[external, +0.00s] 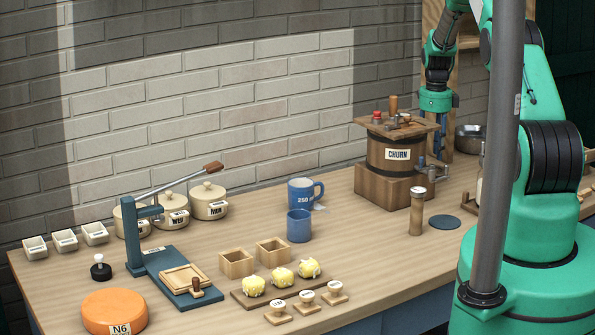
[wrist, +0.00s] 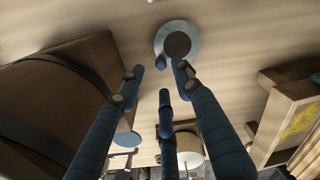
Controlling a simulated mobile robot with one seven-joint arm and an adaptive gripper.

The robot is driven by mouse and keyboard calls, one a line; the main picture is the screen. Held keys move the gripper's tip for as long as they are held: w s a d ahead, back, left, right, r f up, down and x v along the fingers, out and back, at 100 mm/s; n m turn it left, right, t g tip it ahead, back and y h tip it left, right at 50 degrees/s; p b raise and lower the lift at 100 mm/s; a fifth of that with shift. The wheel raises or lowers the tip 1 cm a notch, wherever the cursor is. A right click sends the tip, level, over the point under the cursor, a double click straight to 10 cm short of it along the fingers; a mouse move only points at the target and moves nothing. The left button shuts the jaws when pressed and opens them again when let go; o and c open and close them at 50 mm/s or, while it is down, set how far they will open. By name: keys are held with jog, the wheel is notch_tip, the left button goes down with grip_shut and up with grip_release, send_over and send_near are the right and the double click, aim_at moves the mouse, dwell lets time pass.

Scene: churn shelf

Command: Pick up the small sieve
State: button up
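A round metal bowl-like piece (external: 470,137), likely the small sieve, stands at the back right of the table behind the churn. A round grey metal ring with a dark middle (wrist: 177,41), probably the same piece, shows at the top of the wrist view; I cannot make out a mesh or handle. My gripper (wrist: 158,76) has its blue fingers spread and nothing between them. The ring lies just beyond the fingertips, with no clear contact. In the external view my gripper (external: 441,128) points down beside the metal piece, its fingers partly hidden by the churn.
The wooden churn (external: 390,155) stands close to my gripper; its barrel (wrist: 55,100) fills the left of the wrist view. A wooden box (wrist: 280,115) is at the right there.

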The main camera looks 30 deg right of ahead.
jog(key=shift+d+f, duration=0.1)
jog(key=shift+f, duration=2.15)
grip_shut()
